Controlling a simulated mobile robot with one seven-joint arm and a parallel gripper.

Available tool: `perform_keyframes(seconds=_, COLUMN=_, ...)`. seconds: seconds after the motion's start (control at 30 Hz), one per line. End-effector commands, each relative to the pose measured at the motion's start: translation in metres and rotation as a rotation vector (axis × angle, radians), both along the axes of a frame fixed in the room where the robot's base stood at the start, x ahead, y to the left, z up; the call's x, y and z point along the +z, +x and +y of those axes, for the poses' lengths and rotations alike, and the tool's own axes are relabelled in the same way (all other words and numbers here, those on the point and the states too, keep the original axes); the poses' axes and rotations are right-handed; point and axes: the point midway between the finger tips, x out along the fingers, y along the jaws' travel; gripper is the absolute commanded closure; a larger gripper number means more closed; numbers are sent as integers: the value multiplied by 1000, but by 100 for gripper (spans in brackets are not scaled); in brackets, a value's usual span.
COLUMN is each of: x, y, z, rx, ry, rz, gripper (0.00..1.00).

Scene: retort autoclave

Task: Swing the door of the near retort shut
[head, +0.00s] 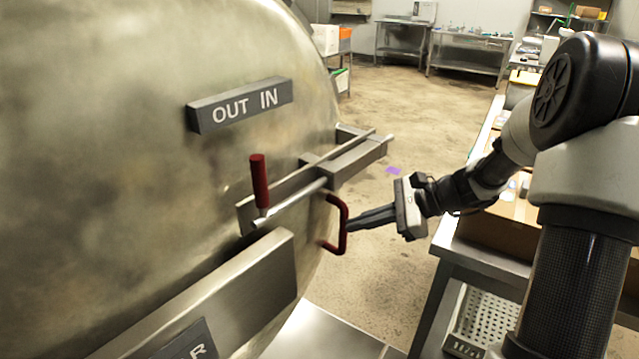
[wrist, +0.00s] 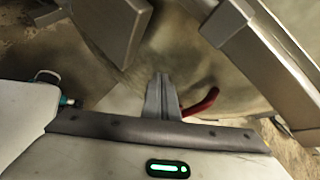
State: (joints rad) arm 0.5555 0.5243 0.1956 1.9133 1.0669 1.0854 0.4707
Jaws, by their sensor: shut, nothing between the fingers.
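The near retort's door (head: 130,130) is a large round worn-metal disc filling the left of the head view. It carries an "OUT IN" plate (head: 240,104), a bolt bar with a red-gripped lever (head: 259,182), and a red pull handle (head: 342,225) near its right edge. My gripper (head: 352,224) is shut and empty, its fingertips at the red handle; I cannot tell whether they touch it. In the wrist view the shut fingers (wrist: 158,92) point at the door surface (wrist: 165,50), with the red handle (wrist: 201,102) just right of them. The retort's opening is hidden.
A metal table (head: 480,258) with a cardboard box (head: 497,222) stands right of my gripper, with a perforated crate (head: 487,318) below. Shelves and benches (head: 470,50) line the back. The floor (head: 400,110) between is open.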

Motion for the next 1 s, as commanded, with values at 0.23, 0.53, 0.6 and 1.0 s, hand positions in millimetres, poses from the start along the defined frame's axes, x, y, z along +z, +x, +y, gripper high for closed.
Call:
perform_keyframes(seconds=0.23, x=-41, y=61, z=-59, rx=-339, ry=364, rz=130, gripper=100)
perform_keyframes(seconds=0.53, x=-55, y=82, z=-57, rx=-402, ry=436, rz=148, gripper=100)
perform_keyframes(seconds=0.6, x=-59, y=89, z=-46, rx=-398, ry=435, rz=149, gripper=100)
perform_keyframes(seconds=1.0, x=-76, y=135, z=19, rx=-398, ry=433, rz=147, gripper=100)
